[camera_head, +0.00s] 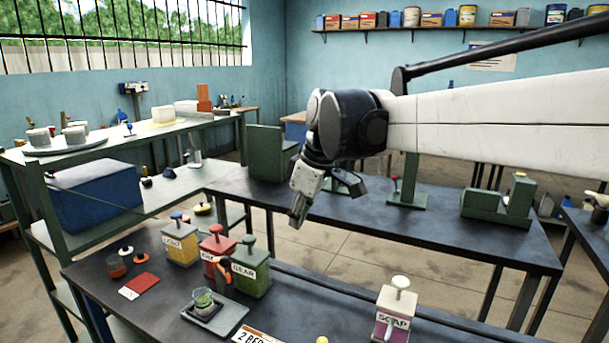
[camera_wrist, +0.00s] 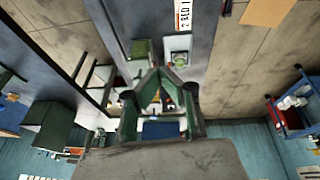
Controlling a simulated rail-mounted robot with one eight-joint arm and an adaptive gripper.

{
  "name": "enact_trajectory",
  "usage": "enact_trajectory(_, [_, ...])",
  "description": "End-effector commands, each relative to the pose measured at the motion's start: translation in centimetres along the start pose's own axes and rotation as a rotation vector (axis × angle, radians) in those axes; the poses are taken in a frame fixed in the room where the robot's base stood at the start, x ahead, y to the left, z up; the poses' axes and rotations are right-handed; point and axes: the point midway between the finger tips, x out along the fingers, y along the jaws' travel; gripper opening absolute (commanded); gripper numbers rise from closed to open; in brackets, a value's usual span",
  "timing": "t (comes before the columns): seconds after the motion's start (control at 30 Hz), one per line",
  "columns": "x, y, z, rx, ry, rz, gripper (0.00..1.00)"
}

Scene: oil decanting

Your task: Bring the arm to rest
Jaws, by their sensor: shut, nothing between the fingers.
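My gripper (camera_head: 299,216) hangs from the arm in the head view, fingers down, in the air over the room's middle. It also shows in the wrist view (camera_wrist: 158,72), where the two fingers meet at their tips with nothing between them. It touches nothing that I can see. The dark front table (camera_head: 305,300) is below it and bears the pumps and the tray. The dark back table (camera_head: 470,236) lies behind it.
Yellow (camera_head: 181,247), red (camera_head: 216,255) and green (camera_head: 251,273) pump cans stand on the front table. A grey tray (camera_head: 232,318) holds a cup with green liquid (camera_head: 203,302). A soap dispenser (camera_head: 394,315) stands at right. A shelf unit (camera_head: 55,170) is at left.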

Motion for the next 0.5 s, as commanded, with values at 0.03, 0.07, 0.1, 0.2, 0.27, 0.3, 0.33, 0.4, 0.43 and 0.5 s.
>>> enact_trajectory(0.03, [-0.7,-0.5,1.8,0.049,0.002,0.021,0.00])
enact_trajectory(0.07, [-1.0,-0.7,2.6,0.079,0.004,0.036,0.00])
enact_trajectory(0.1, [-1.4,-1.0,3.9,0.120,0.006,0.054,0.00])
enact_trajectory(0.2, [-2.1,-1.9,7.0,0.221,0.015,0.098,0.00])
enact_trajectory(0.27, [-2.5,-2.5,8.8,0.282,0.022,0.127,0.00])
enact_trajectory(0.3, [-2.7,-2.9,10.0,0.322,0.027,0.143,0.00])
enact_trajectory(0.33, [-2.9,-3.3,10.9,0.352,0.032,0.157,0.00])
enact_trajectory(0.4, [-3.1,-4.1,13.1,0.422,0.042,0.188,0.00])
enact_trajectory(0.43, [-3.1,-4.5,13.9,0.450,0.048,0.201,0.00])
enact_trajectory(0.5, [-3.2,-5.4,16.1,0.520,0.061,0.231,0.00])
